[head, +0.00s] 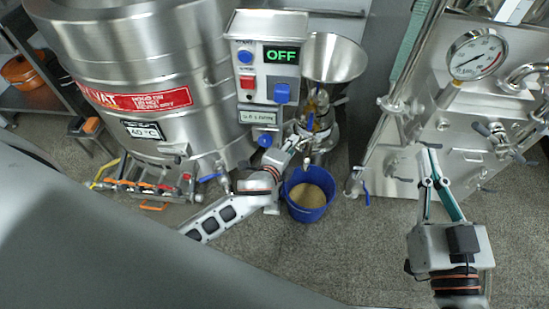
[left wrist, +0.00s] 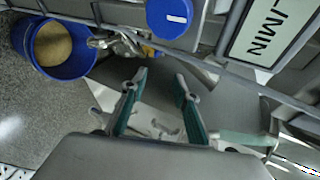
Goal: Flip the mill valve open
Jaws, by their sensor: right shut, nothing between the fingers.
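The mill stands at centre in the head view, with a steel funnel (head: 333,58) on top and a metal outlet (head: 312,165) low down over a blue bucket. In the left wrist view the metal outlet fitting (left wrist: 118,42) shows beside the bucket, ahead of my fingers. The valve's lever cannot be made out clearly. My left gripper (left wrist: 160,82) is open, with nothing seen between its fingers; in the head view its arm reaches in close beside the mill's outlet. My right gripper (head: 430,150) is shut and empty, in front of the steel cabinet at right.
The blue bucket (head: 290,203) holds brownish material. A control box (head: 262,85) with an OFF display has a blue knob (head: 265,140) below it. A steel vat (head: 140,60) stands left; a steel cabinet (head: 470,170) with a gauge (head: 476,55) stands right. Floor is clear in front.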

